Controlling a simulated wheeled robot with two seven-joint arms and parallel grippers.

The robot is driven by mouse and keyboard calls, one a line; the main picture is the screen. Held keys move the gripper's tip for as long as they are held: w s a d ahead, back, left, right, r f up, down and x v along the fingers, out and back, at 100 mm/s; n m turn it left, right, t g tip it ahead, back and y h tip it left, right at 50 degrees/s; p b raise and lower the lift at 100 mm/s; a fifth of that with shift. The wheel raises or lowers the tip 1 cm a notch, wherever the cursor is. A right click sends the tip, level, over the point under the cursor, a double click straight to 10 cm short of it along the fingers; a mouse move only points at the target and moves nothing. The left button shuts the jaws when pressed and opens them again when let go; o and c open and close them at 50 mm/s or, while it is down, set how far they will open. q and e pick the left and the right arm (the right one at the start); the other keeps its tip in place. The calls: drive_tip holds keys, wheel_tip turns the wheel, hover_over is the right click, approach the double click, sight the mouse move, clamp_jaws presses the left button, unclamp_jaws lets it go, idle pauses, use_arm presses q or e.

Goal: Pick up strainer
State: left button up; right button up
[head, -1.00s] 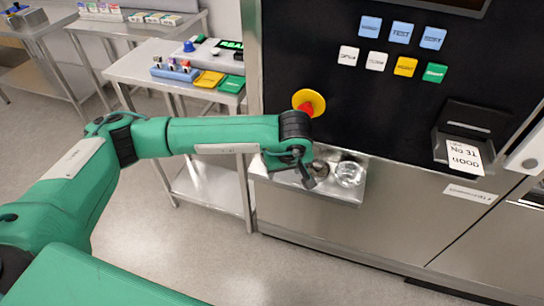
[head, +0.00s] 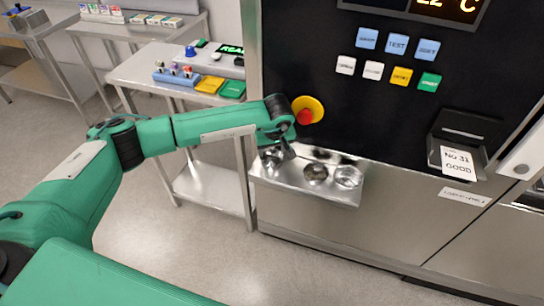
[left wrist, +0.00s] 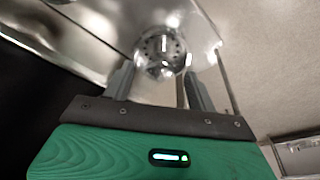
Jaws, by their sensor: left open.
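The strainer (left wrist: 160,47) is a round, shiny metal cup with small holes. In the left wrist view it lies just beyond the fingertips, between their lines. In the head view it appears to be the leftmost round metal piece (head: 271,157) on the steel shelf (head: 290,178), partly hidden by my left gripper. My left gripper (head: 287,153) is over the left end of that shelf. Its two fingers stand apart and empty in the left wrist view (left wrist: 157,72). Whether they touch the strainer, I cannot tell. My right gripper is not in view.
Two more round metal pieces, a middle one (head: 316,173) and a right one (head: 348,176), sit on the shelf. A red and yellow button (head: 307,110) is on the black panel close above my left gripper. A steel side table (head: 140,70) stands to the left.

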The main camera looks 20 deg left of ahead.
use_arm(q)
drive_tip(key=shift+w+f, duration=0.1)
drive_tip(key=shift+f, duration=0.25)
clamp_jaws()
drive_tip(key=shift+r, duration=0.15)
